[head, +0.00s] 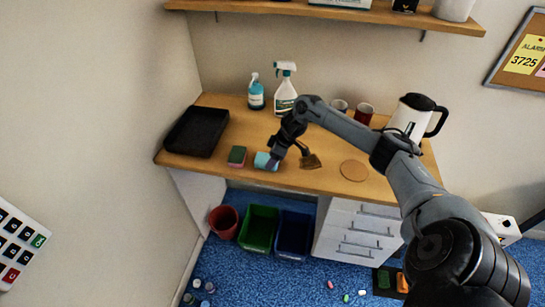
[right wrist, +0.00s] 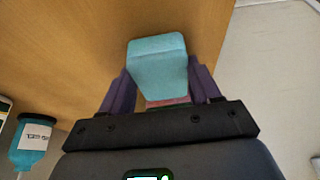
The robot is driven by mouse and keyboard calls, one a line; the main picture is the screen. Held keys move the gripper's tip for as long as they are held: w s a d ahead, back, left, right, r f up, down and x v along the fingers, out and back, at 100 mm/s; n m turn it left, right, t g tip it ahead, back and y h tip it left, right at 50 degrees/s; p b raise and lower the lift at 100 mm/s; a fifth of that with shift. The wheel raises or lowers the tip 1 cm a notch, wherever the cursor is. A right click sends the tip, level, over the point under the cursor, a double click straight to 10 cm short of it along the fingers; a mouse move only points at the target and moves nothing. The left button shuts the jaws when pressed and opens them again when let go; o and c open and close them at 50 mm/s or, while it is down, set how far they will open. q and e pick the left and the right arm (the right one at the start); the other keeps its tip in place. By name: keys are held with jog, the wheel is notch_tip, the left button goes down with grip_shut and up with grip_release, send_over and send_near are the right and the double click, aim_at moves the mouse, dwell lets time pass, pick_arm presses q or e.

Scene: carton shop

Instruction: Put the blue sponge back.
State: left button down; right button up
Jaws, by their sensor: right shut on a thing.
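The blue sponge (head: 262,161) is at the front edge of the wooden counter (head: 325,182). My right gripper (head: 275,157) is shut on it. In the right wrist view the light blue sponge (right wrist: 157,62) sits between the two purple fingers of the right gripper (right wrist: 158,82), with the wooden surface behind it. I cannot tell whether the sponge touches the counter. A green and dark red sponge (head: 237,156) lies just left of it. My left gripper is in neither view.
A black tray (head: 197,131) lies at the counter's left. Behind are a blue bottle (head: 256,93) and a spray bottle (head: 285,93). A brush (head: 310,160), a round cork mat (head: 354,170) and a kettle (head: 412,118) are to the right. Red, green and blue bins (head: 259,228) stand below.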

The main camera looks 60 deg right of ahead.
jog(key=o, duration=0.9)
jog(key=shift+o, duration=0.2)
jog(key=shift+r, duration=0.1)
jog(key=shift+s+d+r, duration=0.1)
jog(key=shift+r, duration=0.15)
jog(key=b+v, duration=0.1)
jog(key=v, duration=1)
jog(key=shift+s+r, duration=0.1)
